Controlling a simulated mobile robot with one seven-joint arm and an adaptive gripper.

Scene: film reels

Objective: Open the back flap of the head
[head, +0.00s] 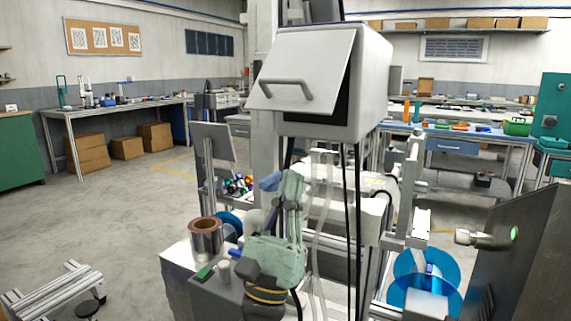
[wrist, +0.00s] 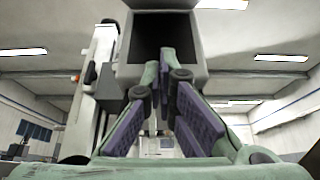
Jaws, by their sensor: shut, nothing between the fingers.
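The head is a pale grey box (head: 365,85) on top of the machine. Its flap (head: 300,62), with a grey bar handle (head: 288,84), is swung outward at the bottom, and a dark gap shows between it and the box. In the wrist view the dark opening (wrist: 150,40) of the head lies above the fingers. My gripper (head: 282,180) is below the flap, pointing up, apart from the handle as far as I can see. In the wrist view my gripper's fingers (wrist: 161,70), with purple pads, come together at the tips, with nothing between them.
A brown-topped roll (head: 205,237) stands left of my arm. A blue reel (head: 425,283) and a dark panel (head: 520,255) are at the right. Black cables (head: 345,205) hang below the head. The floor at the left is mostly clear.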

